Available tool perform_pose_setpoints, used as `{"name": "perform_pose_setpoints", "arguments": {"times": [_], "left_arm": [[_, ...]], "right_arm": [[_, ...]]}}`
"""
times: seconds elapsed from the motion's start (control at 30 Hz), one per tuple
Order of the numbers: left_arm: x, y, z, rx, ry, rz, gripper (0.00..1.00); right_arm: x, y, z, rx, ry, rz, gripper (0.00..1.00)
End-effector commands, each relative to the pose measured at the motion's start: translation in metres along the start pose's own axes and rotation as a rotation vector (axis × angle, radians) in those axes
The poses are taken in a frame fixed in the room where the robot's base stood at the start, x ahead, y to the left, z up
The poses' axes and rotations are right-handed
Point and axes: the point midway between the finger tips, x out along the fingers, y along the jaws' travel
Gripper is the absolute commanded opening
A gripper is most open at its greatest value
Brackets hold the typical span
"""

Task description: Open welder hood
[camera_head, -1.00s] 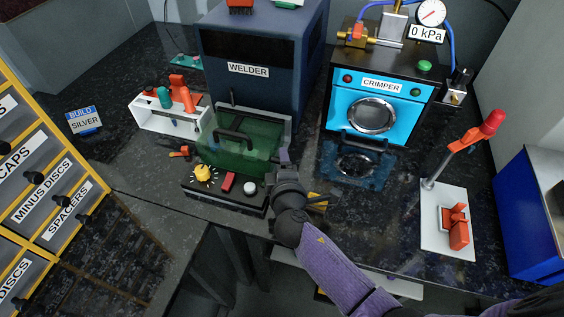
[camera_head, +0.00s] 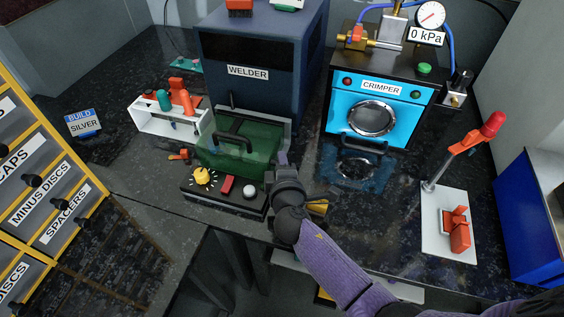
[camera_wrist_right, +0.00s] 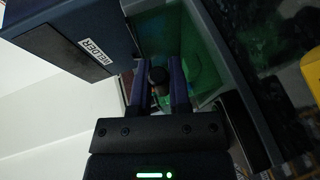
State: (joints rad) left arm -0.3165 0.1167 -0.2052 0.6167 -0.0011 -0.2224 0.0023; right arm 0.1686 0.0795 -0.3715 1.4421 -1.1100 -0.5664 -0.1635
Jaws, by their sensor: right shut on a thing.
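The welder (camera_head: 262,60) is a dark blue box at the back, left of centre. Its hood (camera_head: 225,158) is a see-through green cover on the front, with a dark handle (camera_head: 233,137) across it. My right gripper (camera_head: 282,160) is at the hood's right side in the head view. In the right wrist view, its two fingers (camera_wrist_right: 157,88) are on either side of a dark rounded piece (camera_wrist_right: 157,76), which looks like the handle's end. The green hood (camera_wrist_right: 200,60) lies behind it. The exact contact is hidden in the head view. My left gripper is out of view.
A control panel with a yellow knob (camera_head: 203,176) and red button (camera_head: 227,185) stands before the hood. The blue crimper (camera_head: 400,110) stands to the right. A white tool rack (camera_head: 150,118) is to the left. A red-handled lever stand (camera_head: 440,240) is at far right.

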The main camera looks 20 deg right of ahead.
Motion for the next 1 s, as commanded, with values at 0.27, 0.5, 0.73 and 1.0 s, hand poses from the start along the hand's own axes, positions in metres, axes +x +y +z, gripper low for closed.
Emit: {"name": "perform_pose_setpoints", "arguments": {"times": [0.27,0.5,0.73,1.0], "left_arm": [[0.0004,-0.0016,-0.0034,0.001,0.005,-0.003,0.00],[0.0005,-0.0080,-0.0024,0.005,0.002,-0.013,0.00],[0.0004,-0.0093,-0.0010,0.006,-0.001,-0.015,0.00],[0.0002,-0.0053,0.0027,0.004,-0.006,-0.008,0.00]], "right_arm": [[-0.0002,-0.0007,0.0001,0.000,0.000,-0.002,0.00],[-0.0002,-0.0009,0.0002,0.000,0.000,-0.002,0.00],[-0.0002,-0.0010,0.0002,0.000,-0.001,-0.002,0.00],[-0.0003,-0.0012,0.0002,0.000,-0.001,-0.003,0.00]]}}
